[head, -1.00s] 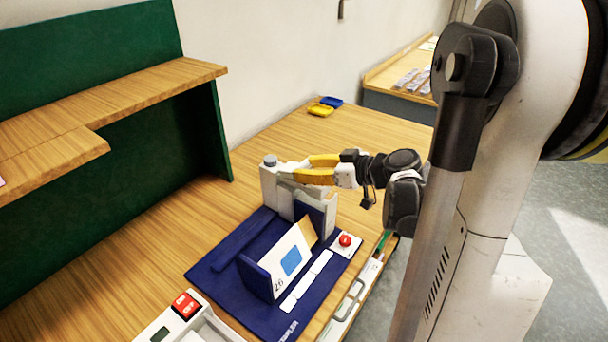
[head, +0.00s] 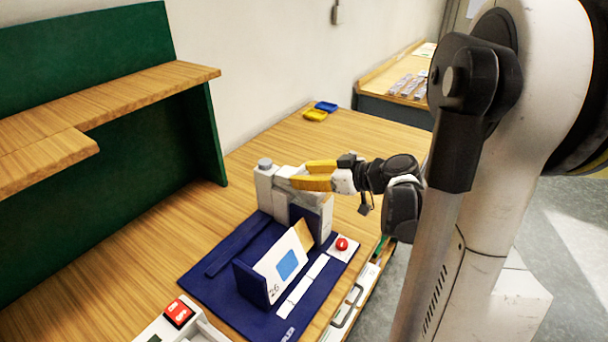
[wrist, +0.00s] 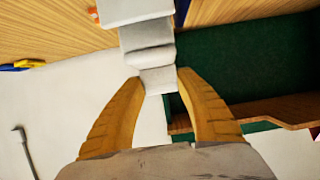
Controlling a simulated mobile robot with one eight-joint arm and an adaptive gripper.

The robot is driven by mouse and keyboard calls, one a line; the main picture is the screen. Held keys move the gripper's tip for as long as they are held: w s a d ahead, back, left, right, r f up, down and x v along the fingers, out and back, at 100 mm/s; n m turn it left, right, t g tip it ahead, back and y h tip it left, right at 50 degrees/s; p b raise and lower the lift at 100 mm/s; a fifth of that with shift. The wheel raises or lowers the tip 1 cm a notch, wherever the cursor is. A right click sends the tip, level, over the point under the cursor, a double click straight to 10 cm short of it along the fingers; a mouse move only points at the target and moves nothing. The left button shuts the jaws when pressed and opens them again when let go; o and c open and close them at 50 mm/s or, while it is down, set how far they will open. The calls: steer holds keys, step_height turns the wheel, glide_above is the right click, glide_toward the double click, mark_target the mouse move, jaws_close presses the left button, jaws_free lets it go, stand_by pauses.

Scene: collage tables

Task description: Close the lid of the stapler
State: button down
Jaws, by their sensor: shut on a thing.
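The stapler, a light grey machine (head: 266,190), stands upright at the back of a dark blue base (head: 225,282). A grey part projects right from its top. My gripper (head: 300,175) has yellow fingers and sits at that part, level with the machine's top. In the wrist view, my gripper (wrist: 160,80) is shut on the grey part (wrist: 150,60), with one finger on each side. A white card marked 26 (head: 280,266) leans in a blue holder below. How far the lid stands open is hard to tell.
A red button (head: 342,244) sits on the base's right corner. A white device with a red switch (head: 179,312) is at front left. A green-backed wooden shelf (head: 150,85) stands left. Yellow (head: 314,115) and blue (head: 326,106) trays lie at the back. The table between is clear.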

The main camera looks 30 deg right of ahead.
stand_by(0.8)
steer(key=c, duration=0.8)
jaws_free()
steer(key=shift+f, duration=0.1)
steer(key=v, duration=1.2)
